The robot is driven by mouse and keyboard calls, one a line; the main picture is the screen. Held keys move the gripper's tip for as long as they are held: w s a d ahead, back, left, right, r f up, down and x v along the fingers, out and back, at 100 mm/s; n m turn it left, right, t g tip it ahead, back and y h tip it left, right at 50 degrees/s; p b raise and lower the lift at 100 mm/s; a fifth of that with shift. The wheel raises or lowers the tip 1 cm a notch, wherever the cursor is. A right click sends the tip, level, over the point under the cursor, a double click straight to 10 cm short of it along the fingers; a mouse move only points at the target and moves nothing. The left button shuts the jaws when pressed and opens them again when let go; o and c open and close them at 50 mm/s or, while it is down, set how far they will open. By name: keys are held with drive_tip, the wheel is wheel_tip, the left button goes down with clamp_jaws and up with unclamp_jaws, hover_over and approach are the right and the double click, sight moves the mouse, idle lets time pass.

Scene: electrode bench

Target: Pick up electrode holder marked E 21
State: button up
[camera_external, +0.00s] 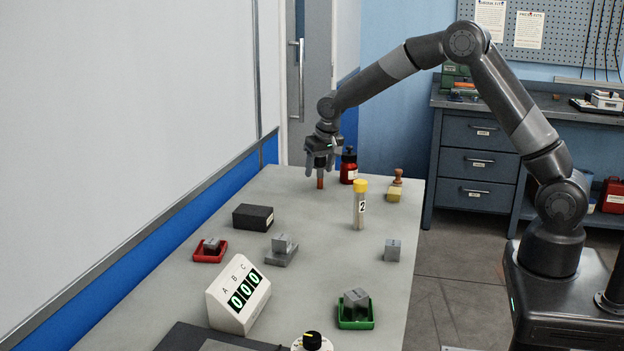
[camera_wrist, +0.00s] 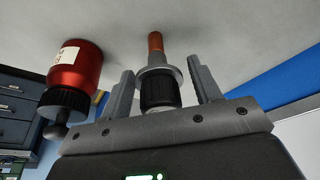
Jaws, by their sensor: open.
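An electrode holder with a copper-coloured rod, a grey flange and a black ribbed body (camera_wrist: 157,90) sits between the fingers of my gripper (camera_wrist: 161,80) in the wrist view. My gripper is open, with a visible gap on each side of the black body. In the external view my gripper (camera_external: 319,168) points down at the table's far end, and the copper rod (camera_external: 320,182) shows just below its fingers. The rest of the holder is hidden there by the gripper. I cannot see an E 21 marking.
A red bottle with a black top (camera_external: 349,166) stands close beside my gripper; it also shows in the wrist view (camera_wrist: 78,68). A wooden stamp (camera_external: 397,178), a yellow-capped vial (camera_external: 360,205) and a black box (camera_external: 253,217) are nearer. The wall runs along the table's left.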

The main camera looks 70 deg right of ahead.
drive_tip(key=shift+w+d+f, duration=0.15)
drive_tip(key=shift+f, duration=0.5)
drive_tip(key=shift+c, duration=0.3)
drive_tip(key=shift+r, duration=0.1)
drive_tip(key=c, duration=0.9)
drive_tip(key=shift+c, duration=0.2)
